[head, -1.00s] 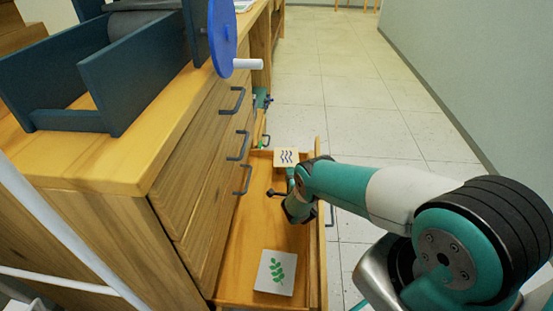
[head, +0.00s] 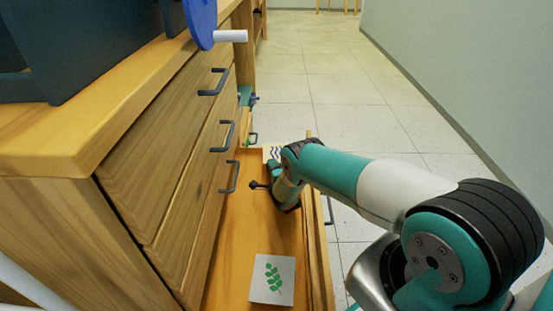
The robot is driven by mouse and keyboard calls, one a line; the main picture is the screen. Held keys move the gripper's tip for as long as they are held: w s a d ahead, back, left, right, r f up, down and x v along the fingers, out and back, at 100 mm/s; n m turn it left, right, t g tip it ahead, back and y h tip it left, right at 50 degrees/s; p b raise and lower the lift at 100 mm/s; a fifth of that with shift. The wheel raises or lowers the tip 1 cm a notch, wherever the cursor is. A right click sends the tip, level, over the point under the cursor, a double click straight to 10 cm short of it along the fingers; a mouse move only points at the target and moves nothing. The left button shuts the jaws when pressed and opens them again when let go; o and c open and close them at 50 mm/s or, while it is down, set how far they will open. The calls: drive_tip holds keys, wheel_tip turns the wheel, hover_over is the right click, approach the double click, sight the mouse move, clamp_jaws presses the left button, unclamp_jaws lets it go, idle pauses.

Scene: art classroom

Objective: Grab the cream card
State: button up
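A cream card with dark wavy lines (head: 270,154) is at the far end of the open drawer (head: 237,235), partly hidden behind my arm. A paler, whitish card with a green leaf sprig (head: 273,279) lies flat at the drawer's near end. My arm reaches into the drawer from the right, between the two cards. My gripper (head: 262,185) shows only as a small dark part at the end of the wrist, just on the near side of the cream card. Its fingers are too small and hidden to tell their opening or whether they touch anything.
The wooden cabinet (head: 150,190) with several dark handles stands on the left, with a dark blue box (head: 90,45) and a blue disc (head: 201,20) on top. The tiled aisle (head: 340,90) is open up to the wall at right.

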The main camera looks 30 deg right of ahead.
drive_tip(key=shift+w+d+f+b, duration=0.15)
drive_tip(key=shift+w+d+b, duration=0.05)
drive_tip(key=shift+w+b, duration=0.3)
drive_tip(key=shift+w+d+f+b, duration=0.2)
drive_tip(key=shift+w+b, duration=0.15)
drive_tip(key=shift+w, duration=0.2)
drive_tip(key=shift+w+d+r, duration=0.1)
drive_tip(key=shift+w+r, duration=0.2)
drive_tip(key=shift+w, duration=0.15)
clamp_jaws()
drive_tip(key=shift+r, duration=0.1)
wheel_tip(320, 180, up, 20)
drive_tip(key=p, duration=0.9)
drive_tip(key=shift+p, duration=0.35)
